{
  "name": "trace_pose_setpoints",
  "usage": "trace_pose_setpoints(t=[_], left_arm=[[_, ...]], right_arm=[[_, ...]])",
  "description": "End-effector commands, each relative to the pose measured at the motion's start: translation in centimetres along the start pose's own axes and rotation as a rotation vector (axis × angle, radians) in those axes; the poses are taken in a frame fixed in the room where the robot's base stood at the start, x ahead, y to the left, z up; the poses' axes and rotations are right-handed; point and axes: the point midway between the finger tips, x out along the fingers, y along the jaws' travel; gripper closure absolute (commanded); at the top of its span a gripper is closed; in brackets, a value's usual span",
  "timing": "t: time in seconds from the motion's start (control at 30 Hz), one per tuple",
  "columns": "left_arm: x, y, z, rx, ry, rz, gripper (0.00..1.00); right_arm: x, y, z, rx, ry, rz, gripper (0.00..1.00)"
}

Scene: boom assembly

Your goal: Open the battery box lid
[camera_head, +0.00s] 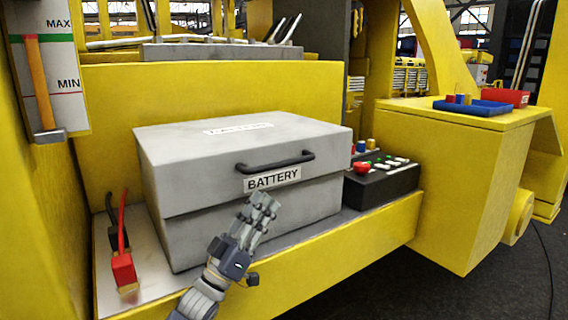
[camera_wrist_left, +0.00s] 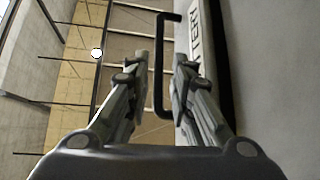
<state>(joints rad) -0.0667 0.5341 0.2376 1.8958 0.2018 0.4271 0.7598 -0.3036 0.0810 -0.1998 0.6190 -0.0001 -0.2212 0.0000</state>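The grey battery box (camera_head: 200,240) stands on a ledge of the yellow machine, with its lid (camera_head: 180,150) down. A black bar handle (camera_head: 275,162) is fixed to the lid's front, above the "BATTERY" label (camera_head: 272,180). My left gripper (camera_head: 264,201) is in front of the box, just below the label and handle. In the left wrist view its fingers (camera_wrist_left: 161,60) are apart. The handle (camera_wrist_left: 158,75) shows in the gap between them, with the lid front to the right; I see no grip on it. My right gripper is not in view.
A red clamp (camera_head: 123,270) with cables sits left of the box. A black control panel (camera_head: 382,183) with a red button stands close on its right. A blue tray (camera_head: 475,107) lies on the yellow surface at right. Open floor is at lower right.

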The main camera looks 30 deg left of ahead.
Motion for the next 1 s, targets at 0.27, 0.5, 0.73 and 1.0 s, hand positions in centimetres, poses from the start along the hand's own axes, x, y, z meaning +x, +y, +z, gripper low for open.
trace_pose_setpoints(t=[0.27,0.5,0.73,1.0], left_arm=[[2.1,0.1,-1.5,-0.006,0.041,0.027,0.79],[6.6,0.2,-1.7,-0.007,0.040,0.026,0.79],[9.9,0.2,-1.7,-0.007,0.038,0.024,0.79],[11.1,0.2,-1.5,-0.007,0.036,0.024,0.79]], right_arm=[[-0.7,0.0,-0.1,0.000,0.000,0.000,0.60],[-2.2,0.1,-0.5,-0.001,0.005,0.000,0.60],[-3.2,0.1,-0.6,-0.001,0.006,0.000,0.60],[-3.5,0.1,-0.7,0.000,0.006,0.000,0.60]])
